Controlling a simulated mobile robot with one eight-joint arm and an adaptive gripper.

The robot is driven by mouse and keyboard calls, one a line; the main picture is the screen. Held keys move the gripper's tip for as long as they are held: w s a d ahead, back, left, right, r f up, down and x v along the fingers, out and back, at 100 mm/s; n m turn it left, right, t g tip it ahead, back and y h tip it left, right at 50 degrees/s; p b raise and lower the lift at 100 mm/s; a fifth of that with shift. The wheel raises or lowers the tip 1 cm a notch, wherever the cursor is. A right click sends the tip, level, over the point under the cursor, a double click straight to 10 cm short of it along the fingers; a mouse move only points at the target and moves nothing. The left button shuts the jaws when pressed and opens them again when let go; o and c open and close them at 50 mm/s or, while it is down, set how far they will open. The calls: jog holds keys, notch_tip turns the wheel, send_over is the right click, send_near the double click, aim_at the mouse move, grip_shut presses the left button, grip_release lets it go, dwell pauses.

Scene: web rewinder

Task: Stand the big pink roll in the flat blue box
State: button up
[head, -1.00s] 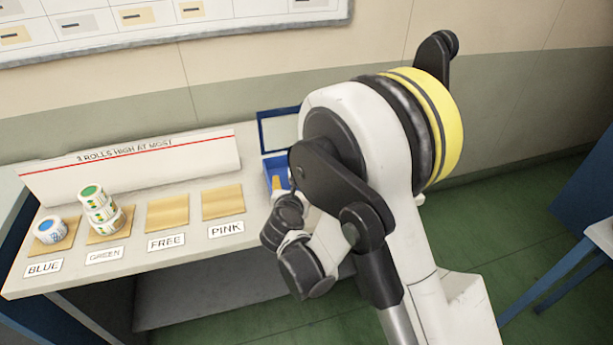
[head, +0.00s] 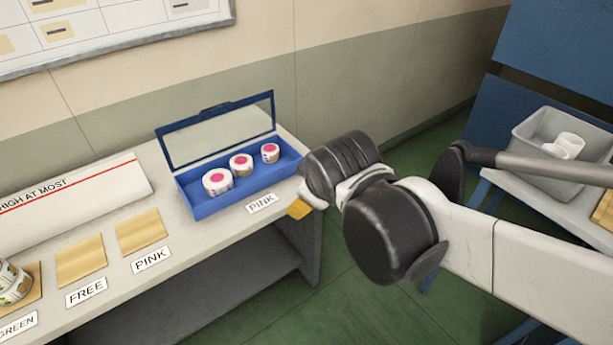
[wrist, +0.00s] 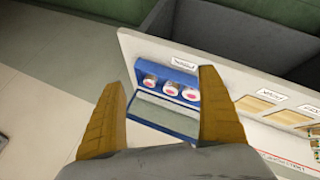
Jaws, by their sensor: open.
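The flat blue box (head: 235,199) stands on the bench's right end, its windowed lid open at the back. Three white rolls with pink tops stand upright in a row inside it. The big pink roll (head: 217,181) is at the left, the middle roll (head: 241,165) and the smallest roll (head: 270,153) to its right. The box (wrist: 150,65) and rolls also show between my fingers in the wrist view. My gripper (head: 300,208) is just right of the box and bench end, mostly hidden by my wrist. In the wrist view my gripper (wrist: 162,78) is open and empty.
Stacked rolls (head: 12,282) stand at far left. A grey bin (head: 530,160) with white rolls is at right, past open floor.

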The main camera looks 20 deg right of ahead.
jog(key=s+m+g+y, duration=0.1)
jog(key=s+m, duration=0.6)
jog(key=s, duration=0.1)
jog(key=shift+s+d+f, duration=0.15)
jog(key=shift+d, duration=0.2)
dwell(0.5)
